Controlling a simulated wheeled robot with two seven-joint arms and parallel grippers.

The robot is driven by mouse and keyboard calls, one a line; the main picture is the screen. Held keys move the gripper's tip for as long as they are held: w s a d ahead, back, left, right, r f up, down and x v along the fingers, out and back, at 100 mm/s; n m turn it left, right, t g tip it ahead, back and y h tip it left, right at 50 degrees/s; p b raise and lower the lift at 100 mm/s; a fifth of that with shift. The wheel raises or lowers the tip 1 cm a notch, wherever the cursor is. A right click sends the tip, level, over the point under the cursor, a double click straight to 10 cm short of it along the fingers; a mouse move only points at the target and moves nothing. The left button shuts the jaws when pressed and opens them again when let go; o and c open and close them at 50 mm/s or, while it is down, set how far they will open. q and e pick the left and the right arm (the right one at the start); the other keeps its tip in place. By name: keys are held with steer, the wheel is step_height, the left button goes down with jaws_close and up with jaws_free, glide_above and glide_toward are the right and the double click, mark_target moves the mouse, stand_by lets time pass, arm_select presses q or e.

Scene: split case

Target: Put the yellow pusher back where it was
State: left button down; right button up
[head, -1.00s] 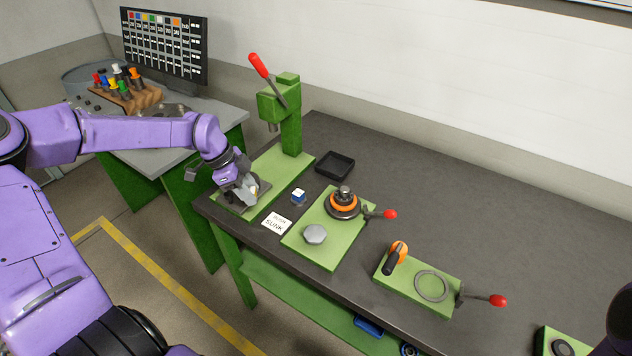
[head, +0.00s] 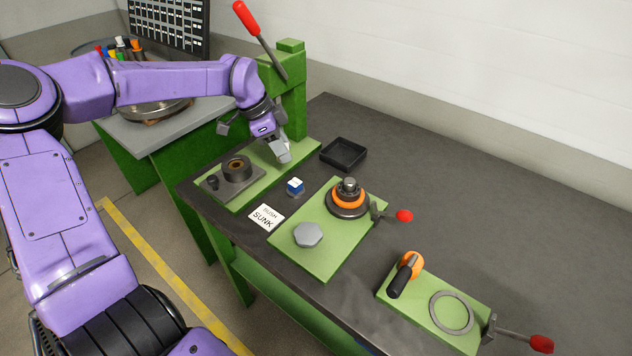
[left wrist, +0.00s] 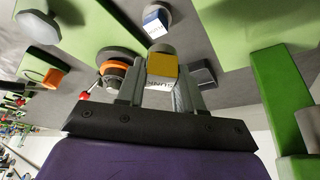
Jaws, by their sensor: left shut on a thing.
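The yellow pusher (left wrist: 162,66) is in the left wrist view, a short piece with a yellow face and a grey rounded end. My left gripper (head: 281,152) is shut on it; in the head view the fingers hide it. The gripper is above the green press base, near the press column (head: 293,105). The rack with coloured pushers (head: 122,48) stands on the grey table at the back left, partly hidden behind my left arm. My right gripper is not in view.
A dark fixture with a ring (head: 237,168) sits on the press base. A blue-white cube (head: 295,186), a "SUNK" card (head: 266,217), a black tray (head: 344,153) and green fixture plates stand nearby. The press lever (head: 258,35) sticks up.

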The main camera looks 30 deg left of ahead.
arm_select(q)
steer(key=shift+w+d+f+p, duration=0.15)
steer(key=shift+w+p, duration=0.25)
steer(key=shift+p, duration=0.1)
steer(key=shift+w+d+f+p, duration=0.1)
steer(key=shift+w+d+p, duration=0.05)
steer(key=shift+w+p, duration=0.3)
steer(key=w+d+f, duration=0.1)
steer(key=w+f, duration=0.1)
steer(key=w+f+p, duration=0.1)
steer(key=w+f, duration=0.1)
steer(key=w+d+f+p, duration=0.1)
steer(key=w+f, duration=0.2)
steer(key=shift+d, duration=0.35)
steer(key=shift+w+d+f+p, duration=0.15)
steer(key=shift+f+p, duration=0.3)
steer(key=shift+f, duration=1.35)
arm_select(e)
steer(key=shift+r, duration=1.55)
arm_select(q)
steer(key=c, duration=0.7)
jaws_free()
